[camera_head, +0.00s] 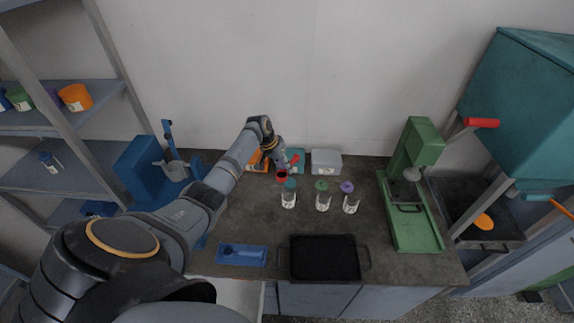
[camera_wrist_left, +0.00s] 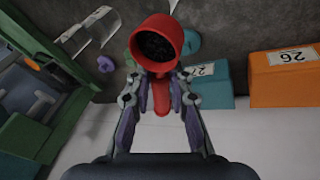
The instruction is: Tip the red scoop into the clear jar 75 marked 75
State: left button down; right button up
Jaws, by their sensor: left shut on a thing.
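My left gripper (camera_head: 290,167) is shut on the handle of the red scoop (camera_head: 282,177). In the left wrist view, the gripper (camera_wrist_left: 160,82) holds the scoop (camera_wrist_left: 141,53) with its bowl facing the camera and dark grains inside. Three clear labelled jars stand in a row on the bench: a left jar (camera_head: 288,201), a middle jar (camera_head: 323,203) and a right jar (camera_head: 351,205). Their numbers are too small to read, so I cannot tell which is 75. The scoop is just behind the left jar in the head view. My right gripper is not in view.
Teal (camera_head: 290,184), green (camera_head: 321,185) and purple (camera_head: 347,187) lids lie behind the jars. Orange (camera_head: 257,161), teal (camera_head: 297,156) and pale (camera_head: 326,162) boxes line the wall. A black tray (camera_head: 283,259), a blue tray (camera_head: 242,264) and a green machine (camera_head: 419,226) surround the jars.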

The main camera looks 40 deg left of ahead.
pick_arm(q)
jog(key=shift+d+f+y+b, duration=0.25)
jog(key=shift+f+y+b, duration=0.3)
jog(key=shift+f+y, duration=0.5)
jog(key=shift+w+d+f+m+y+b, duration=0.1)
jog(key=shift+f+m+y+b, duration=0.25)
jog(key=shift+y, duration=0.2)
jog(key=shift+w+d+f+m+y+b, duration=0.1)
jog(key=shift+d+m+y+b, duration=0.4)
jog(key=shift+y+b, duration=2.7)
jog(key=shift+s+d+f+m+y+b, duration=0.1)
jog(key=shift+d+m+y+b, duration=0.4)
jog(key=shift+y+b, duration=2.7)
jog(key=shift+w+d+f+m+y+b, duration=0.1)
jog(key=shift+d+m+y+b, duration=0.4)
jog(key=shift+y+b, duration=2.65)
jog(key=shift+h+b, duration=0.85)
jog(key=shift+b, duration=0.05)
jog(key=h+p, duration=0.2)
jog(key=p, duration=0.1)
jog(key=r+n+h+p, duration=0.1)
jog(key=h+p, duration=0.1)
jog(key=p, duration=0.1)
jog(key=shift+a+g, duration=0.4)
